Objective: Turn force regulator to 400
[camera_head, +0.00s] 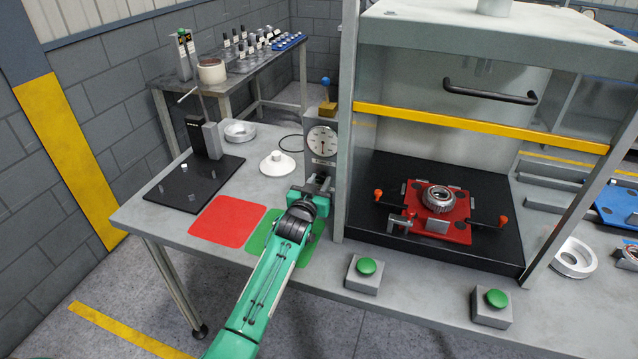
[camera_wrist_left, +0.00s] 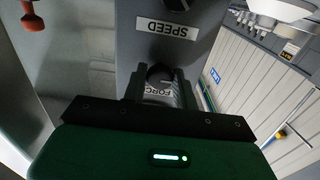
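The grey regulator post (camera_head: 321,170) with a round white dial (camera_head: 322,141) stands on the bench left of the press. My left gripper (camera_head: 318,186) is at its lower front, and its arm comes up from the bottom. In the left wrist view, the dark force regulator knob (camera_wrist_left: 160,75) sits between the two fingers of my left gripper (camera_wrist_left: 161,84), which look closed against it. The upside-down FORCE label (camera_wrist_left: 161,91) shows partly between the fingers. The SPEED label (camera_wrist_left: 168,29) is above. The knob's setting is not readable. My right gripper is not in view.
The press frame (camera_head: 349,120) stands right beside the post, with a red pallet (camera_head: 459,232) inside. Two green buttons (camera_head: 367,266) (camera_head: 495,298) are at the bench front. A white cone-shaped part (camera_head: 277,165) and red mat (camera_head: 227,222) lie left.

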